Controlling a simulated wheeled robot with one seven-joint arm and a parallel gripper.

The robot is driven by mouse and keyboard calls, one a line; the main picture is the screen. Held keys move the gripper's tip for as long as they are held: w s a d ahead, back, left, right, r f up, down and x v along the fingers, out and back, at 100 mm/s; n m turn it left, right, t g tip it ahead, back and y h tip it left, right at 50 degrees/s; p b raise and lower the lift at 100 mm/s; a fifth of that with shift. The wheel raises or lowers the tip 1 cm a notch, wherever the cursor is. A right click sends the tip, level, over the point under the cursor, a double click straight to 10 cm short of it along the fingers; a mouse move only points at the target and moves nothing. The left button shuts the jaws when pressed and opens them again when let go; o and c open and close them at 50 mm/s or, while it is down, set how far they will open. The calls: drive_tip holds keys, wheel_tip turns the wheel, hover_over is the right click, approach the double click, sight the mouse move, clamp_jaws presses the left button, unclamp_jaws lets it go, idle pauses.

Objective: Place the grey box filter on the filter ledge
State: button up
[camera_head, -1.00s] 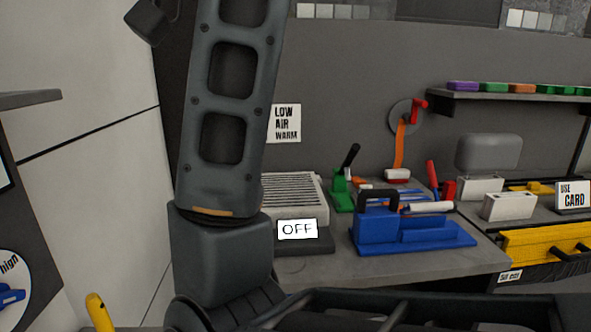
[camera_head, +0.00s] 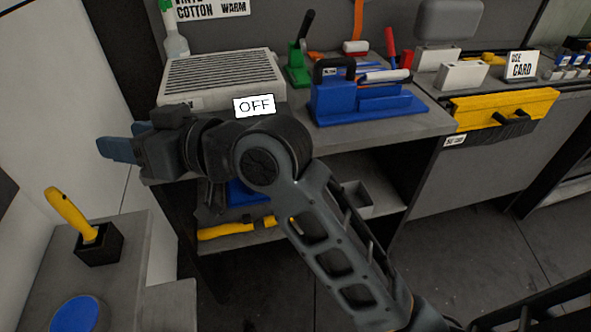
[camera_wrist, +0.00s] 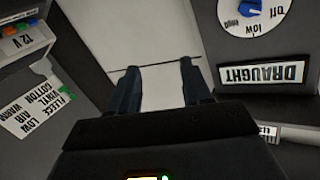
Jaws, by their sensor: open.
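A light grey box with a slatted top (camera_head: 222,72) stands at the left end of the bench, behind an OFF sign; I cannot tell for sure that it is the grey box filter. I cannot make out which surface is the filter ledge. My gripper (camera_head: 116,138) is left of the bench's front left corner in the head view, pointing left. In the wrist view its two fingers (camera_wrist: 158,66) are apart with nothing between them, in front of a pale wall panel.
A blue tool stand (camera_head: 365,98) and green tool (camera_head: 298,62) are on the bench. A yellow drawer (camera_head: 505,108) is at right. A yellow-handled tool (camera_head: 68,212) stands at lower left. The wrist view shows a dial (camera_wrist: 250,15) and DRAUGHT sign (camera_wrist: 262,73), upside down.

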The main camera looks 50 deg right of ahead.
drive_tip(key=s+d+f+m+h, duration=0.1)
drive_tip(key=s+d+f+h, duration=0.15)
drive_tip(key=s+f, duration=0.5)
drive_tip(key=s+d+f+m+h, duration=0.1)
drive_tip(key=s+d+f+h, duration=0.1)
drive_tip(key=s+d+f, duration=0.5)
drive_tip(key=s+a+r+h, duration=0.1)
drive_tip(key=s+a, duration=0.2)
drive_tip(key=s, duration=2.1)
drive_tip(key=shift+s+r+n+g, duration=0.2)
drive_tip(key=shift+s+n+g, duration=0.1)
drive_tip(key=shift+n, duration=0.1)
